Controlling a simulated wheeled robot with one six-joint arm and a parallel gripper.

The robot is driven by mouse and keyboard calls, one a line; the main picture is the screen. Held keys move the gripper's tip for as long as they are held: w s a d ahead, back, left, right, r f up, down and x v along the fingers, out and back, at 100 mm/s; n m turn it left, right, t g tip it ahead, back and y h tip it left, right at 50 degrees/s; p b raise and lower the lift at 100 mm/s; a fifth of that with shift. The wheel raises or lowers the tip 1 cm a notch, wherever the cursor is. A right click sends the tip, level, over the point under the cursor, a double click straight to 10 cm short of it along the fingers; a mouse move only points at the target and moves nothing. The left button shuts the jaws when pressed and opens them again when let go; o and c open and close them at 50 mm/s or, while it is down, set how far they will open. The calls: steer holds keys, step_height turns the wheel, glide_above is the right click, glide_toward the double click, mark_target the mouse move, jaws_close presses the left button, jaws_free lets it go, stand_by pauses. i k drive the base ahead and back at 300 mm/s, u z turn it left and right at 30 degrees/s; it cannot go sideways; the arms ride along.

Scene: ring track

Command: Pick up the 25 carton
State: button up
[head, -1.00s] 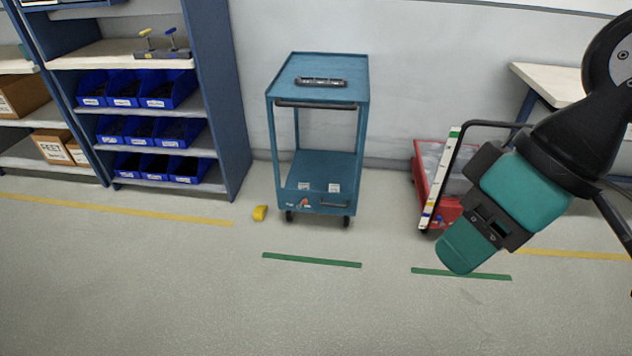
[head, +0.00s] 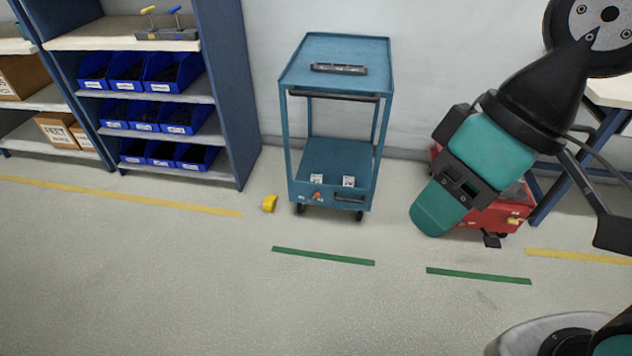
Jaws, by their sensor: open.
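Two small white cartons stand on the lower shelf of the blue cart in the head view, a left carton (head: 317,180) and a right carton (head: 348,181). Both have dark printing too small to read, so I cannot tell which is the 25 carton. My gripper (head: 445,200), teal and black, hangs at the right of the view in front of a red cart. It is open and empty, apart from the cartons and to their right in the picture. Its fingertips are hard to make out.
The blue cart (head: 337,64) has a dark tool on top and a front handle. Blue bins fill the shelving (head: 225,100) at left. A yellow object (head: 269,203) lies on the floor beside the blue cart. The red cart (head: 503,216) is partly hidden. The foreground floor is clear.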

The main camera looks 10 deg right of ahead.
mark_target(349, 180)
steer(key=i, duration=1.05)
steer(key=z, duration=0.65)
steer(key=i, duration=0.6)
steer(key=z, duration=0.3)
